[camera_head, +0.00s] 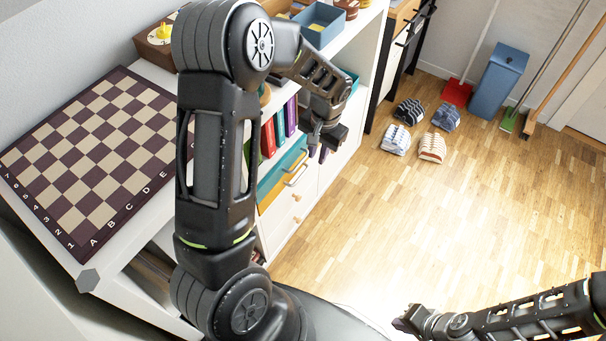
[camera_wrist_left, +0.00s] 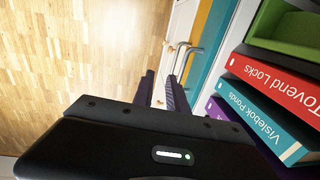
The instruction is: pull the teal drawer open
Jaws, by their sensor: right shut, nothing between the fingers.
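The teal drawer (camera_head: 272,178) is in the white cabinet, above a yellow-orange drawer (camera_head: 291,186); both fronts look closed. Metal bar handles (camera_head: 297,177) stick out from these fronts, partly behind my left arm in the head view. In the left wrist view the teal front (camera_wrist_left: 216,42) is a strip beside the orange one (camera_wrist_left: 203,20), with a bar handle (camera_wrist_left: 194,63) just beyond the fingertips. My left gripper (camera_head: 319,148) is in front of the cabinet, open and empty; its purple fingers (camera_wrist_left: 161,80) are apart. My right gripper (camera_head: 402,323) is shut and empty over the floor.
Red, teal and purple books (camera_head: 280,127) stand on the shelf above the drawers. A chessboard (camera_head: 92,150) lies on the white top. Slippers (camera_head: 420,130), a blue bin (camera_head: 497,82) and brooms are at the back. The wooden floor (camera_head: 370,220) in front is clear.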

